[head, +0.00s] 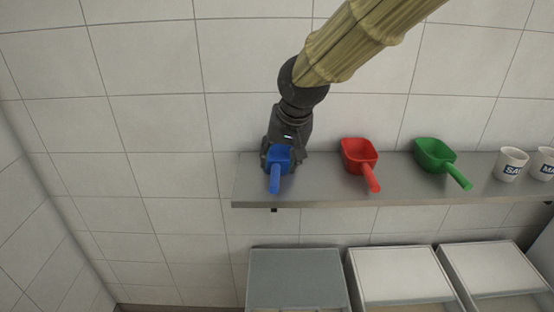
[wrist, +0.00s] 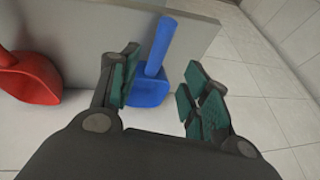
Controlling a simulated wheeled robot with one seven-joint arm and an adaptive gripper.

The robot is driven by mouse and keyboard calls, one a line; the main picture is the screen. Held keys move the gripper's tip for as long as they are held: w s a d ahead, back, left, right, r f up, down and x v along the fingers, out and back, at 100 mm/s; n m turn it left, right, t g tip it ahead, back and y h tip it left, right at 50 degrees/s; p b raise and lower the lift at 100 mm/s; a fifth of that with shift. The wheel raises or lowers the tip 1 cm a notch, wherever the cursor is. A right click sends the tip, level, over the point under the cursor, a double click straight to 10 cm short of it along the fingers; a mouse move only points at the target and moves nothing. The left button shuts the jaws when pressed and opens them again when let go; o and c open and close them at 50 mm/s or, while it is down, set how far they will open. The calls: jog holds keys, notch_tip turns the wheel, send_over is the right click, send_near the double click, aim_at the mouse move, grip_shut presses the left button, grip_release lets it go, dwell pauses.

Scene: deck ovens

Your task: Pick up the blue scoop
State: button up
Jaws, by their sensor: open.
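The blue scoop (head: 276,178) rests at the left end of the grey shelf in the head view, its handle pointing toward the shelf's front edge. My gripper (head: 285,152) is just behind and around the scoop's bowl. In the wrist view the blue scoop (wrist: 150,82) shows between the green-padded fingers of my open gripper (wrist: 160,88), nearer the left finger. A gap shows between the scoop and the right finger.
The shelf (head: 330,192) also holds a red scoop (head: 360,158), a green scoop (head: 437,157) and white mugs (head: 509,166) to the right. The red scoop also shows in the wrist view (wrist: 28,80). A tiled wall stands behind. Bins (head: 297,280) stand below the shelf.

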aim_at(276, 173)
jog(key=x, duration=0.3)
jog(key=p+x, duration=0.1)
jog(key=shift+d+f, duration=0.2)
jog(key=shift+d, duration=0.15)
jog(key=shift+w+a+f+p, duration=0.15)
jog(key=shift+f+p, duration=0.15)
jog(key=shift+f, duration=0.05)
jog(key=shift+p+x, duration=0.85)
jog(key=shift+x, duration=1.45)
jog(key=shift+w, duration=0.1)
jog(key=shift+r, duration=0.1)
grip_shut()
